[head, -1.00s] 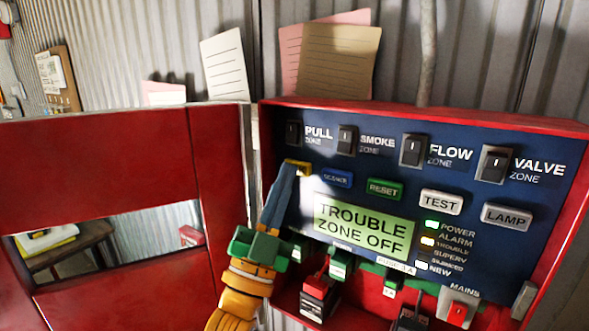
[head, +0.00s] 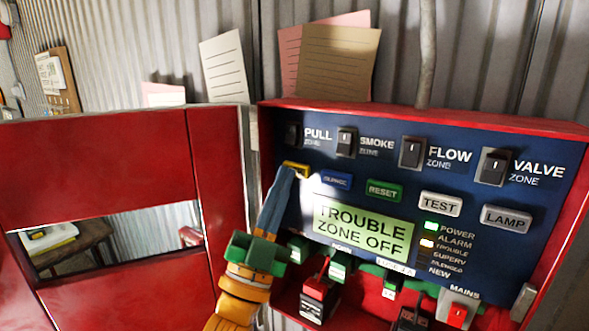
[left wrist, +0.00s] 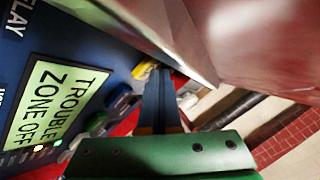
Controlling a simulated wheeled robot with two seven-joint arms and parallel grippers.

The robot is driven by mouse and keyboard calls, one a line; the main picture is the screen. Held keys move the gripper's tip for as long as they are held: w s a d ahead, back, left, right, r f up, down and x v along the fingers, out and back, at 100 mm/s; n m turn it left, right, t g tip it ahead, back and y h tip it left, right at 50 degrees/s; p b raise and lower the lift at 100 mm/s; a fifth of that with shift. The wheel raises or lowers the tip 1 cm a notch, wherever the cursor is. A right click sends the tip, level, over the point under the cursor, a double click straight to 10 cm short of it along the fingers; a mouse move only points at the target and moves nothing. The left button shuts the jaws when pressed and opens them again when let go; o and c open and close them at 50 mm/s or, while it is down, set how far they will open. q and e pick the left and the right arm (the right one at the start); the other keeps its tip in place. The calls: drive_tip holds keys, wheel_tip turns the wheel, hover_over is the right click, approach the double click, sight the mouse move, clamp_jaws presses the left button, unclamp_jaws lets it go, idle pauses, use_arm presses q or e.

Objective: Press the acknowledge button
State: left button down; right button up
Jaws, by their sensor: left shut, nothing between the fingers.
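The blue alarm panel (head: 480,250) has a row of buttons under its zone switches. A yellow button (head: 297,168) sits at the left end, beside the blue silence button (head: 336,181); its label is hidden by my fingers. My left gripper (head: 286,172) is shut and empty, its fingertips at the yellow button's lower edge. I cannot tell whether they touch it. In the left wrist view my fingers (left wrist: 158,75) end beside the yellow button (left wrist: 139,72). The display (head: 362,228) reads "TROUBLE ZONE OFF". My right gripper is not in view.
The reset (head: 384,190), test (head: 440,204) and lamp (head: 506,219) buttons continue the row to the right. The red cabinet door (head: 100,180) stands open at left. Batteries and a mains switch (head: 458,309) are below. Green power and amber trouble lights are lit.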

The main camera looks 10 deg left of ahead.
use_arm(q)
drive_tip(key=shift+s+a, duration=0.15)
drive_tip(key=shift+s, duration=0.2)
drive_tip(key=shift+s, duration=0.1)
drive_tip(key=s, duration=0.1)
drive_tip(key=s+a, duration=0.1)
drive_tip(key=s, duration=0.1)
drive_tip(key=s+p, duration=0.1)
drive_tip(key=shift+s+a, duration=0.3)
drive_tip(key=shift+a, duration=0.05)
idle(0.5)
